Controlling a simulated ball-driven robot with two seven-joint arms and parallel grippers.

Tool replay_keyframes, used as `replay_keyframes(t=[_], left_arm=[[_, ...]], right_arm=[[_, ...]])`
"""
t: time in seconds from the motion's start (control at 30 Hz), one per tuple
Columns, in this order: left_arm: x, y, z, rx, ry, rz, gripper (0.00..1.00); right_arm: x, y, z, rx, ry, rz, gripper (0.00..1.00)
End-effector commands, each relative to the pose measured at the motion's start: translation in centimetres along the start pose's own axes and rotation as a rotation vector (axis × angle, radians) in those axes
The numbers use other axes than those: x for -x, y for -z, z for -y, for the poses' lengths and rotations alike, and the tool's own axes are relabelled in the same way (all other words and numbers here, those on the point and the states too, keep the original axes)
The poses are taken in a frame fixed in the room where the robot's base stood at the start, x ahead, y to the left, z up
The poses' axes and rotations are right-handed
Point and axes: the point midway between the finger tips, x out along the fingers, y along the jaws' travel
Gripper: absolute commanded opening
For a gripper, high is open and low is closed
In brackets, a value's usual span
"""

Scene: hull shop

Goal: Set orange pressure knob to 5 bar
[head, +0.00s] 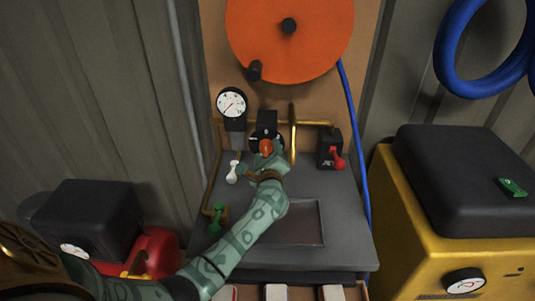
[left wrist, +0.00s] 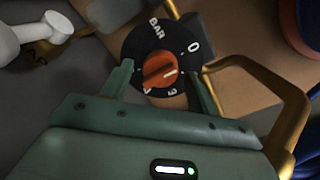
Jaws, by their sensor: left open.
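The orange pressure knob (head: 266,146) sits on a black dial at the back of the grey bench. In the left wrist view the knob (left wrist: 160,70) has a pale mark pointing roughly right, below the 0. The dial (left wrist: 138,45) reads BAR and 0; its other numbers are partly hidden or too small to read surely. My left gripper (head: 266,159) is at the dial. In the left wrist view its open fingers (left wrist: 160,80) stand on either side of the knob, apart from it. A round gauge (head: 231,103) stands left of the knob, its needle pointing lower left. My right gripper is not in view.
A white lever (head: 233,173) is close left of my left gripper. A red-handled valve (head: 336,157) is to the right and a green handle (head: 215,220) at lower left. A brass pipe (left wrist: 240,65) bends close beside my right-hand finger in the wrist view.

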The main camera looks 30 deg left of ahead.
Motion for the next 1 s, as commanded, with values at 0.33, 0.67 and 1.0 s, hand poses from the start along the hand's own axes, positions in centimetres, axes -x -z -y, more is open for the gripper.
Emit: replay_keyframes(t=[0.33, 0.67, 1.0], left_arm=[[0.04, -0.01, 0.00, 0.000, 0.000, 0.000, 0.15], [0.05, 0.03, -0.08, -0.067, 0.004, 0.005, 0.16], [0.05, 0.02, -0.20, -0.324, 0.021, 0.023, 0.16]], right_arm=[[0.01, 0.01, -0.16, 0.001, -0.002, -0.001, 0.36], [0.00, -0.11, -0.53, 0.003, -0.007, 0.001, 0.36], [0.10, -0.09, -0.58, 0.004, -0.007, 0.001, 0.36]])
